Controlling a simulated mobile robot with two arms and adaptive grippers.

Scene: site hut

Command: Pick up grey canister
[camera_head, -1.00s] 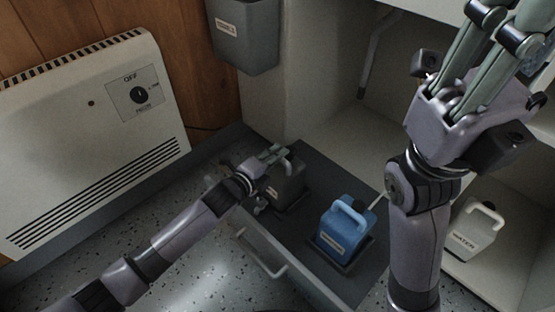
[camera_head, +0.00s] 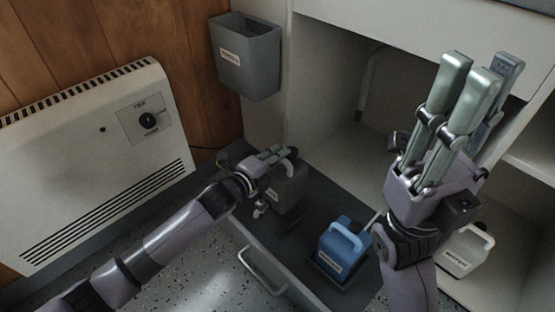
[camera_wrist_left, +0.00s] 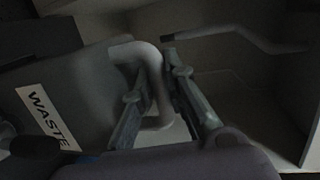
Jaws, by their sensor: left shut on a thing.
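The grey canister (camera_head: 290,190) is dark grey with a light grey loop handle, and stands over the dark drawer's floor. In the left wrist view the canister (camera_wrist_left: 60,85) carries a WASTE label. My left gripper (camera_head: 272,158) is shut on its handle; in the wrist view the fingers (camera_wrist_left: 158,98) lie on either side of the handle bar. The canister looks slightly raised, with a dark holder patch (camera_head: 292,224) showing below it. My right gripper (camera_head: 482,70) points upward, apart from the canisters; its finger opening is unclear.
A blue canister (camera_head: 336,242) sits in a dark holder in the same open drawer (camera_head: 262,272). A white canister (camera_head: 463,252) stands in the cabinet at right, partly behind my right arm. A grey bin (camera_head: 247,60) hangs above the drawer. A white heater (camera_head: 90,160) stands at left.

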